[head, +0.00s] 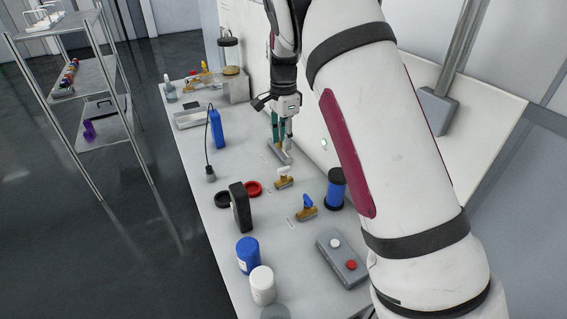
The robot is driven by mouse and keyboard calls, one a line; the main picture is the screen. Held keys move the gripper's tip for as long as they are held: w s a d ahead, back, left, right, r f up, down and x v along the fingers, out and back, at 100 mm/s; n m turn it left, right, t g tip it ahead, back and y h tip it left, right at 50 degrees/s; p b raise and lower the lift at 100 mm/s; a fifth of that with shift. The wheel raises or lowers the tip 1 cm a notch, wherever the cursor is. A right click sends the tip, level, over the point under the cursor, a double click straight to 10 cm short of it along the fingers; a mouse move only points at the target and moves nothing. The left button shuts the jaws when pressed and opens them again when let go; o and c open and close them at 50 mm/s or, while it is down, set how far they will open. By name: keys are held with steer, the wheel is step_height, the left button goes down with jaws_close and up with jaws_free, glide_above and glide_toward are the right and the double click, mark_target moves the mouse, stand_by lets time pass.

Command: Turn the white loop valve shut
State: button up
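A brass valve with a white handle (283,178) stands on the long grey bench, right of the red ring. The handle is too small to tell its exact turn. My gripper (282,141) points down just behind this valve, apart from it in the picture. Its fingers are over a grey fitting with a brass part (281,154). I cannot tell whether the fingers touch that fitting, or whether they hold anything. A second brass valve with a blue handle (307,208) stands nearer the camera.
A blue cylinder with black ends (337,189) and a grey button box (342,257) stand to the right. A black upright block (240,207), a red ring (253,188), a blue jar (248,255) and a white jar (262,285) are near the left edge.

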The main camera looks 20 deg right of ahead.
mark_target(284, 167)
step_height(284, 167, down, 10)
steer(key=shift+r, duration=0.1)
stand_by(0.4)
jaws_close()
